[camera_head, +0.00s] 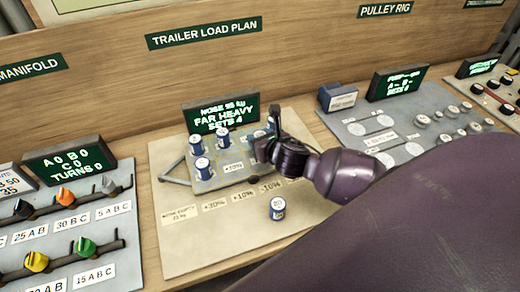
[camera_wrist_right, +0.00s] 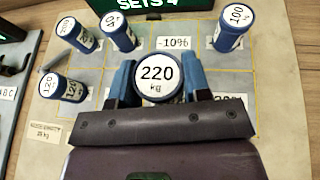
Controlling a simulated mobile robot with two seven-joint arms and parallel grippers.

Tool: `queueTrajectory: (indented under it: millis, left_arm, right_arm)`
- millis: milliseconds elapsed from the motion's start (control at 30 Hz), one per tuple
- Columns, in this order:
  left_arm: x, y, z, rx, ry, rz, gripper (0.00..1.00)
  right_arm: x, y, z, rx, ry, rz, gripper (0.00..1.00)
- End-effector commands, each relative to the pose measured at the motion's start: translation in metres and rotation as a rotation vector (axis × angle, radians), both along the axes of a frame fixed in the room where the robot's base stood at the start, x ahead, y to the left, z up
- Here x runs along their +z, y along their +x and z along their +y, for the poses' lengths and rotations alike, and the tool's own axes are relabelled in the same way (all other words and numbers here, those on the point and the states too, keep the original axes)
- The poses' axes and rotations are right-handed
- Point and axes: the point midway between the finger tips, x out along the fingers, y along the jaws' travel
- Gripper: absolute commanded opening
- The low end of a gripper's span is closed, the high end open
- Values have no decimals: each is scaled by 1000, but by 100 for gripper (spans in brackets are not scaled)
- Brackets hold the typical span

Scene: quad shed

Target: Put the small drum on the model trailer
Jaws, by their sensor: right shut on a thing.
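My right gripper (camera_head: 266,146) is over the right part of the model trailer's grey deck (camera_head: 235,171). In the right wrist view its blue fingers (camera_wrist_right: 158,84) are shut on a blue drum (camera_wrist_right: 157,71) with a white top marked 220 kg. I cannot tell whether this drum touches the deck. Drums marked 200 (camera_wrist_right: 72,33), 40 (camera_wrist_right: 117,32), 120 (camera_wrist_right: 62,87) and 100 (camera_wrist_right: 232,27) stand on the deck around it. Another blue drum (camera_head: 277,208) stands on the beige board in front of the trailer; its mark is unreadable. My left gripper is not in view.
A display (camera_head: 221,113) behind the trailer reads NOSE 95 kg, FAR HEAVY, SETS 4. The beige board (camera_head: 205,245) has free room at the front. The manifold panel (camera_head: 65,235) is left; the pulley panel (camera_head: 405,125) and a blue box (camera_head: 337,97) are right.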

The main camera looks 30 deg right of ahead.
Motion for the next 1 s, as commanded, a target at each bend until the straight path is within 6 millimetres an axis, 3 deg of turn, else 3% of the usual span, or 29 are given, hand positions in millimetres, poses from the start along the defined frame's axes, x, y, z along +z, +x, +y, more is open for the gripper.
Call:
queueTrajectory:
  millis: [167,433,867,900,1000]
  left_arm:
    - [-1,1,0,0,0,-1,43]
    - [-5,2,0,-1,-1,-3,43]
    - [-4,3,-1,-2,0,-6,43]
    - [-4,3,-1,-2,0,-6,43]
    - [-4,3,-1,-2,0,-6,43]
  right_arm:
    - [-9,0,1,1,1,-1,18]
    - [-44,0,0,-1,3,1,18]
    - [-48,0,0,1,-1,-1,18]
    - [-48,0,0,1,-1,-1,50]
    - [-48,0,0,1,-1,-1,65]
